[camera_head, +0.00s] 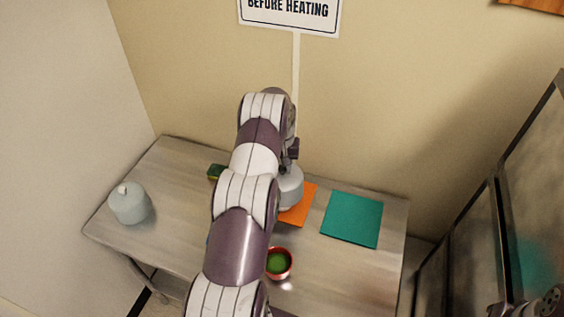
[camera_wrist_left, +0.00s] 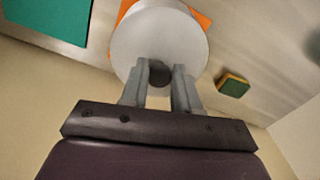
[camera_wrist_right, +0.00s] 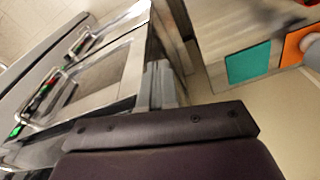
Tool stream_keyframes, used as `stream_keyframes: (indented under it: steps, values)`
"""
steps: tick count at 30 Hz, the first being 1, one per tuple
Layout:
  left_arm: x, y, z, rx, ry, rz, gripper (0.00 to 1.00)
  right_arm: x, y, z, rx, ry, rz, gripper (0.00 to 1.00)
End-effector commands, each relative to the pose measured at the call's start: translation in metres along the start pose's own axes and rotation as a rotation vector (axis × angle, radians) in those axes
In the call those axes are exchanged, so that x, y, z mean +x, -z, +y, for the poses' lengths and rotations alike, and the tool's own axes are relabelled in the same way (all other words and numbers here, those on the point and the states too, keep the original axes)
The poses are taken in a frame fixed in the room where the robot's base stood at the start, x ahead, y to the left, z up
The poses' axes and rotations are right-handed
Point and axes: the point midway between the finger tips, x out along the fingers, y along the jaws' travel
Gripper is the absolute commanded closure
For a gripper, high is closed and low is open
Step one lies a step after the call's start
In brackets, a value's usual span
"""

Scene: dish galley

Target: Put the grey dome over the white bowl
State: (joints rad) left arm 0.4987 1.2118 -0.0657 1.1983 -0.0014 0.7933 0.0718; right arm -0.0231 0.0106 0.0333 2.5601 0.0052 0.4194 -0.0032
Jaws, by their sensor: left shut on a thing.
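A grey dome (camera_head: 291,188) is at the orange mat, partly behind my left arm in the head view. In the left wrist view the dome (camera_wrist_left: 158,35) fills the top middle, and its dark knob sits between my left fingers. My left gripper (camera_wrist_left: 160,75) is shut on that knob. I cannot tell whether the dome rests on something or hangs just above it. No white bowl shows in any view; the dome or my arm may hide it. My right gripper (camera_wrist_right: 160,85) is away to the right of the table, its fingers together and empty.
A second, pale grey lidded dome (camera_head: 128,205) stands at the table's left. A red bowl with green inside (camera_head: 278,264) is near the front. The orange mat (camera_head: 302,211), teal mat (camera_head: 352,218) and a sponge (camera_head: 214,172) lie on the table. Steel appliances (camera_wrist_right: 105,75) stand right.

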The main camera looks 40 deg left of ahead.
Motion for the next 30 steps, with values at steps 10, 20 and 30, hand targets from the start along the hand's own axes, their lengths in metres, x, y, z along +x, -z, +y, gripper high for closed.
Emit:
stream_keyframes:
  steps: [10, 20, 30]
  values:
    - [0.044, 0.000, 0.000, 0.000, 0.000, 0.001, 1.00, 0.034, -0.004, 0.000, 0.000, 0.000, 0.000, 1.00]
    - [0.069, 0.000, 0.000, 0.000, 0.000, 0.001, 1.00, 0.056, -0.007, 0.000, 0.000, 0.000, 0.000, 1.00]
    - [0.069, 0.000, 0.000, 0.000, 0.000, 0.001, 1.00, 0.055, -0.006, 0.000, 0.000, 0.000, 0.000, 1.00]
